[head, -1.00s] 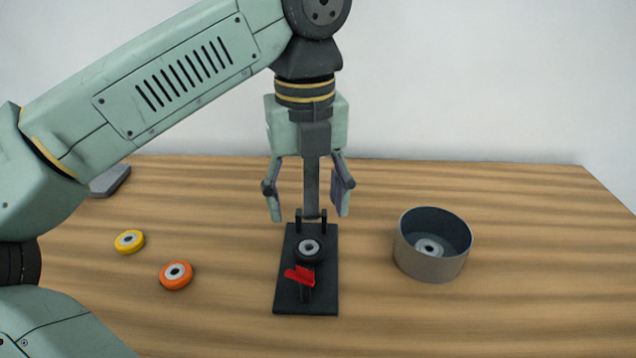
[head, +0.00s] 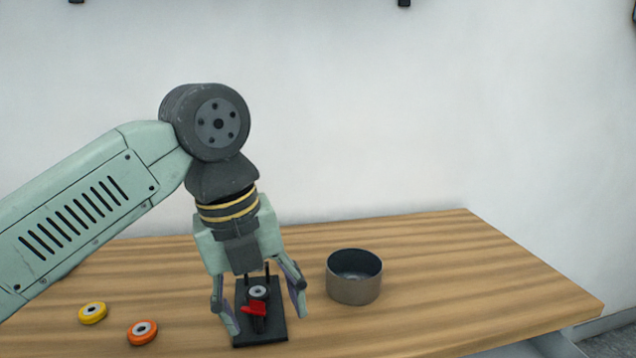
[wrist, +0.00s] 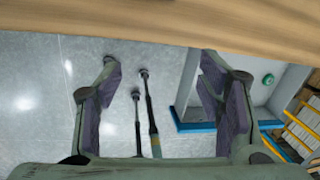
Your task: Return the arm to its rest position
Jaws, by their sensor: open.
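My gripper (head: 266,318) is open and empty, its fingers pointing down. In the head view its fingers appear on either side of the black fixture (head: 272,338); the height between them is hard to judge. A dark roll with a grey hub (head: 258,292) sits on the fixture, behind a red lever (head: 254,309). My arm comes in from the left and bends down at a dark joint above the table.
A yellow roll (head: 93,313) and an orange roll (head: 142,332) lie on the wooden table (head: 450,285) at the left. A grey round bin (head: 354,288) stands right of the fixture. The table's right side is clear. The wrist view shows the table edge (wrist: 160,22) and grey floor (wrist: 35,100).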

